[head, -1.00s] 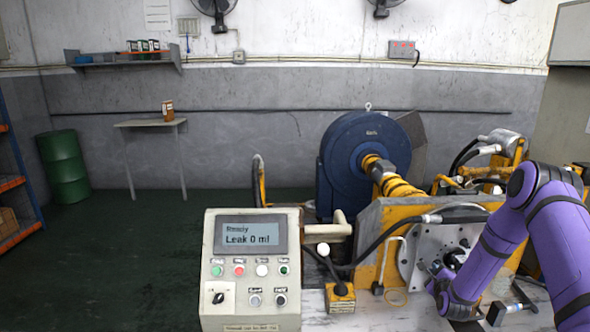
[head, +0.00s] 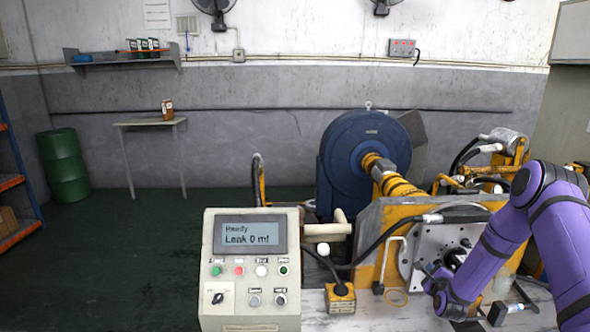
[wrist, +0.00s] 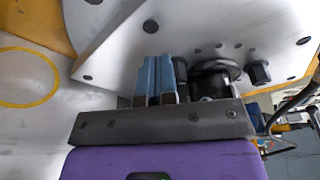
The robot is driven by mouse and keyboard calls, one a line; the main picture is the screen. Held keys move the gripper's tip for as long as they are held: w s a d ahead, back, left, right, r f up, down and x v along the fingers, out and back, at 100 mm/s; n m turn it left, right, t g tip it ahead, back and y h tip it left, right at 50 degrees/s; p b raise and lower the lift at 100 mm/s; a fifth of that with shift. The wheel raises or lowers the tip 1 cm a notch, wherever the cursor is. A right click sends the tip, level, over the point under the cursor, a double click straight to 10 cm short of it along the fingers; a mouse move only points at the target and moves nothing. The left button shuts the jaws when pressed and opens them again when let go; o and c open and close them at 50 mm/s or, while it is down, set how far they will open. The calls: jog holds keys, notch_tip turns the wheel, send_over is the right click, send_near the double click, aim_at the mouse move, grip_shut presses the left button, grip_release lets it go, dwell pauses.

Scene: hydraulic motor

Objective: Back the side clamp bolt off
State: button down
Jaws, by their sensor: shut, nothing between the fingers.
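My gripper (wrist: 156,64) shows in the wrist view with its two blue fingers side by side, shut and empty. They point toward a pale plate (wrist: 205,30) with several dark bolt holes. A dark bolt head (wrist: 258,72) and a black round fitting (wrist: 212,76) stand on the plate to the right of the fingers. I cannot tell which is the side clamp bolt. In the head view my gripper (head: 436,270) is low in front of the plate (head: 425,240) on the yellow and grey test stand. The fingertips are small there, and contact cannot be told.
The control box (head: 252,270) stands at front left, its screen reading "Leak 0 ml". A black hose (head: 378,243) and a yellow-based switch box (head: 341,298) are left of my gripper. Hoses crowd the back right.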

jog(key=shift+s+d+f, duration=0.1)
jog(key=shift+s+d, duration=0.1)
jog(key=shift+s, duration=1.2)
jog(key=shift+s+d, duration=0.15)
jog(key=shift+s, duration=1.2)
jog(key=shift+s+d, duration=0.1)
jog(key=shift+d, duration=0.05)
jog(key=shift+w+d+r, duration=0.1)
jog(key=shift+w+r, duration=0.1)
jog(key=shift+w, duration=0.7)
jog(key=shift+w+d+r, duration=0.15)
jog(key=shift+w, duration=0.7)
jog(key=shift+w+d+r, duration=0.1)
jog(key=shift+w+r, duration=0.1)
jog(key=shift+w, duration=0.7)
jog(key=shift+w+r, duration=0.15)
jog(key=shift+w, duration=0.2)
